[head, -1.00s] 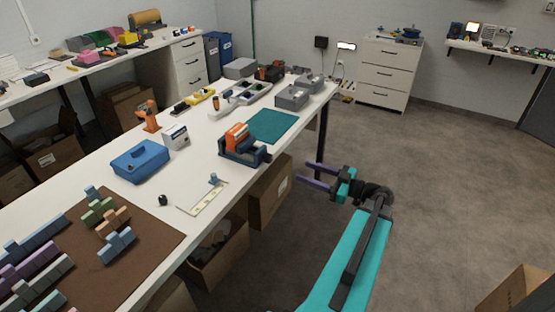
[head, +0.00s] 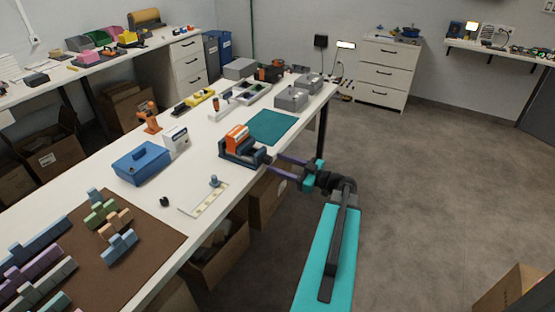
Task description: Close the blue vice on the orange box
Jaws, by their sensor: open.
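The blue vice (head: 232,155) stands on the white table near its right edge. The orange box (head: 237,137) sits upright between its jaws; I cannot tell whether both jaws touch it. My gripper (head: 279,167) is open, its two purple fingers pointing left toward the vice's right end, where the dark screw end (head: 262,157) shows. The fingertips are at or just past the table edge, close to the vice's handle end. I cannot tell whether they touch it.
A teal mat (head: 273,127) lies behind the vice. A blue case (head: 141,163), a white box (head: 176,139) and a ruler-like strip (head: 204,200) lie left of and in front of it. Open cartons (head: 222,253) stand under the table edge.

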